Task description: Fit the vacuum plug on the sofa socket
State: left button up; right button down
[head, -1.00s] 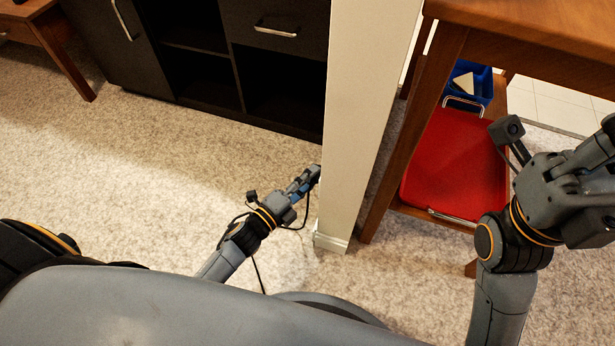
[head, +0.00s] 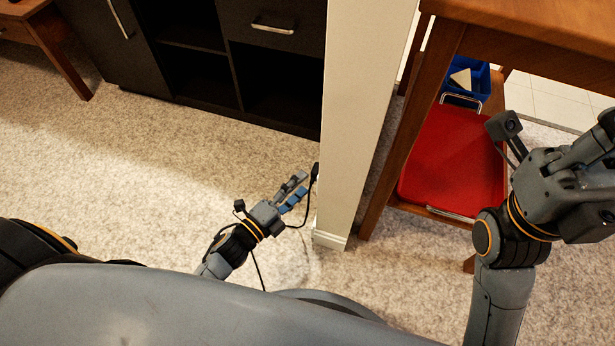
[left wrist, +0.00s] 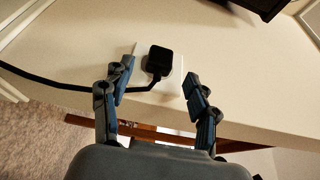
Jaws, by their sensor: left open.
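The black vacuum plug (left wrist: 160,61) sits against the white socket plate (left wrist: 172,86) on the cream wall in the left wrist view. Its black cord (left wrist: 60,85) runs off to the left. In the head view the plug (head: 315,171) shows small at the left face of the wall end. My left gripper (left wrist: 157,88) is open, its fingers on either side of and just short of the plug, apart from it. It also shows in the head view (head: 297,190). My right gripper (head: 595,150) is at the right edge, its fingertips partly cut off.
A wooden table (head: 540,25) with a red tray (head: 455,155) and a blue bin (head: 472,78) on its lower shelf stands right of the wall (head: 365,100). A dark cabinet (head: 230,60) stands behind. Carpet left of the wall is clear.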

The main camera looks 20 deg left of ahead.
pick_arm(q)
jog(key=v, duration=0.8)
dwell(0.4)
